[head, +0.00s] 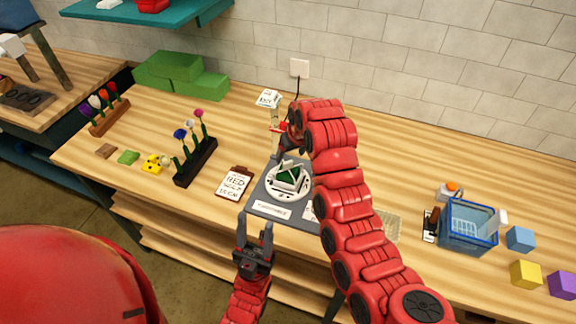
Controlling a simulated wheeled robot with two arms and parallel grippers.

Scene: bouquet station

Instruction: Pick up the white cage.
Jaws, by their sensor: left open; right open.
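The white cage (284,185) appears as a small white frame around a dark green block on a round white plate (272,192). The plate lies on a grey board (259,207) at the table's front middle. My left gripper (255,224) is open and empty, in front of the board's near edge, fingers pointing toward the plate and apart from the cage. My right gripper (278,140) is open behind the plate, mostly hidden by its own red arm, which passes over the right side of the board.
A post with a white top (269,98) stands behind the board. A clipboard (235,183) and a dark flower rack (196,162) are left. A blue basket (468,227) and coloured cubes (526,273) are right. Green blocks (175,65) lie at the back left.

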